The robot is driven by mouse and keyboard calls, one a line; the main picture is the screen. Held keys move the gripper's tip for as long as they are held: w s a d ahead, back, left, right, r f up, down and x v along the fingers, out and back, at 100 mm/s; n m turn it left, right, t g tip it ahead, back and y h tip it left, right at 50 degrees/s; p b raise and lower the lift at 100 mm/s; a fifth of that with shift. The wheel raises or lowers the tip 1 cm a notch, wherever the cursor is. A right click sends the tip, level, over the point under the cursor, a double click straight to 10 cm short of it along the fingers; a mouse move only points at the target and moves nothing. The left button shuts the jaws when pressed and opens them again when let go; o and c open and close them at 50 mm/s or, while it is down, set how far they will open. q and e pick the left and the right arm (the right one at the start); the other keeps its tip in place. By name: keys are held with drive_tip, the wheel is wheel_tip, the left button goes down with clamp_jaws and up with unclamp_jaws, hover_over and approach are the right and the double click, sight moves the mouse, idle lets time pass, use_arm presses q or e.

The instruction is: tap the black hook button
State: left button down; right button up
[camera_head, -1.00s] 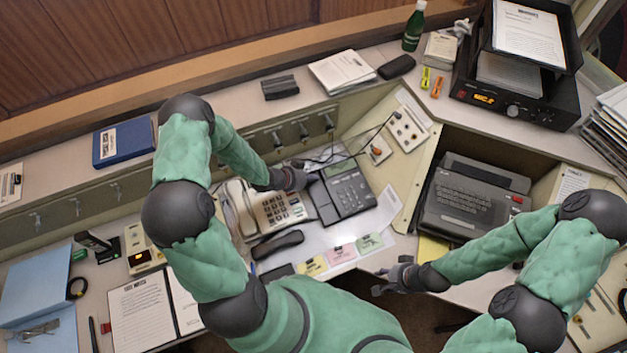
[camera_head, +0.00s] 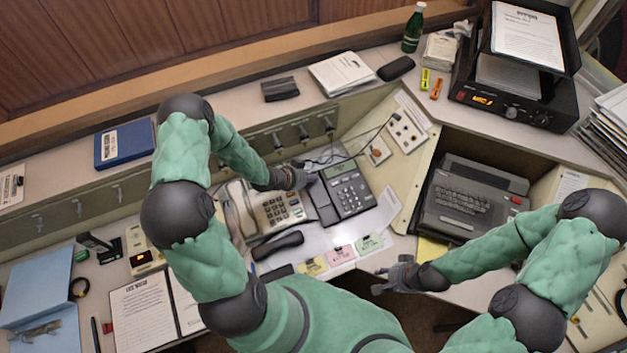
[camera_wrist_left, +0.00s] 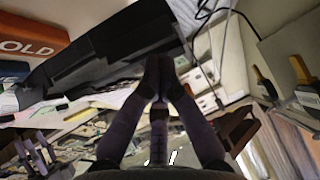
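A cream desk phone (camera_head: 277,209) with a keypad stands left of a black desk phone (camera_head: 349,190) with a small display. A dark handset (camera_head: 277,244) lies on the desk in front of the cream phone. I cannot make out the black hook button. My left gripper (camera_head: 311,179) is at the upper left of the black phone, behind the cream one. In the left wrist view its fingers (camera_wrist_left: 159,65) meet at the tips, close to a black body; contact is unclear. My right gripper (camera_head: 379,281) is open and empty at the desk's front edge.
Coloured cards (camera_head: 341,254) lie in front of the phones. Dark cables (camera_head: 330,157) run behind the black phone. A typewriter-like keyboard unit (camera_head: 465,205) is at the right. A blue book (camera_head: 124,143) lies on the back shelf.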

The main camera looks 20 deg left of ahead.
sight(312, 185)
use_arm(q)
drive_tip(key=shift+s+d+r+p, duration=0.1)
drive_tip(key=shift+d+r+p, duration=0.05)
drive_tip(key=shift+r+p, duration=0.95)
drive_tip(key=shift+s+d+r+p, duration=0.15)
drive_tip(key=shift+r+p, duration=0.55)
drive_tip(key=shift+r, duration=0.75)
drive_tip(key=shift+f, duration=0.1)
